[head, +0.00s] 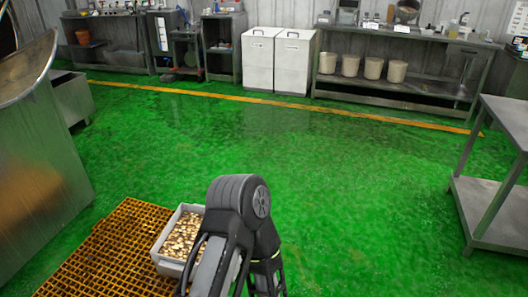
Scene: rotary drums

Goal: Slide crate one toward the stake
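A light grey crate (161,262) filled with small tan and brown pieces sits on an orange grate (113,248) at the lower left. One of my dark grey arms rises from the bottom edge beside the crate's right side. Its links cover the crate's right part, and I cannot tell whether they touch it. I cannot make out fingertips of either gripper in this view. I cannot pick out a stake or a label on the crate.
A large metal drum (40,170) stands at the left. A metal table (500,190) stands at the right. White bins (277,60) and a bench with several buckets (350,66) line the back wall. The green floor (330,180) between is clear.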

